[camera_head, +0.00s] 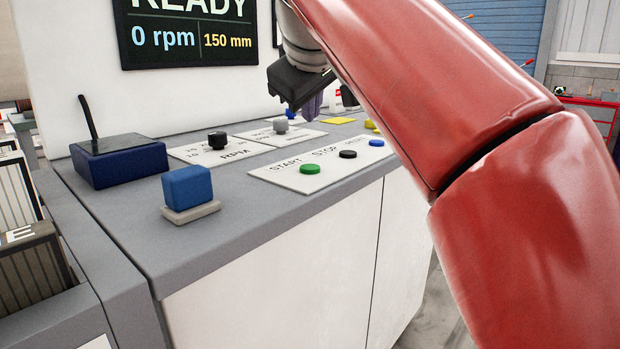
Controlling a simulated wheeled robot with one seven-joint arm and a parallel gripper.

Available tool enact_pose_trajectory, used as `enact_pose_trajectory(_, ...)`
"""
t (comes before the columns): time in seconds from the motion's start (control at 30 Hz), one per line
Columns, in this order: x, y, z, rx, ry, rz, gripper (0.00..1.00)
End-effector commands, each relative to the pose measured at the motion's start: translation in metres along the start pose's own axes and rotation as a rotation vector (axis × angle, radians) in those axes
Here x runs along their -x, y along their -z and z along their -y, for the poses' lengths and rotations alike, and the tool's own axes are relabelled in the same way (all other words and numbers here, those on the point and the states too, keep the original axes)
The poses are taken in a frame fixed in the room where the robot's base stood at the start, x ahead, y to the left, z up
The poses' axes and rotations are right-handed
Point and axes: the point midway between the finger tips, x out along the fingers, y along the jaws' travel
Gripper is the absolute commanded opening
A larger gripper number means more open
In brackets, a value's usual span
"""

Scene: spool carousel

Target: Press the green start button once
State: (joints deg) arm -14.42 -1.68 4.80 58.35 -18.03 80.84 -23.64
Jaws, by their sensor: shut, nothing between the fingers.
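The green start button (310,169) sits at the left end of a white panel (285,181) on the grey console top, beside the START label. A black button (347,154) by STOP and a blue button (376,142) stand to its right on the same panel. My gripper (312,105) is above the back part of the console, behind the button row and apart from the green button. Its fingers look shut and empty, though they are small and partly hidden here. My red arm crosses the right side of the view.
A blue block on a grey base (188,188) stands left of the panel. Behind it are a dark blue box (118,160) with a stick and a black RPM knob (217,140). A screen (190,35) reads READY, 0 rpm, 150 mm. The space above the green button is clear.

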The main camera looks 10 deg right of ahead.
Motion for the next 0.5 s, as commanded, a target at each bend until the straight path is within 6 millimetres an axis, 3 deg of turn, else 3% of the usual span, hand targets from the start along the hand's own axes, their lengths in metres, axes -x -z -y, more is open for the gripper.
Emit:
enact_pose_trajectory(0.03, -0.011, -0.008, 0.008, 0.000, 0.000, 0.000, 0.00)
enact_pose_trajectory(0.2, -0.027, -0.020, 0.020, 0.000, 0.000, 0.001, 0.00)
enact_pose_trajectory(0.5, -0.041, -0.029, 0.029, 0.000, 0.000, 0.001, 0.00)
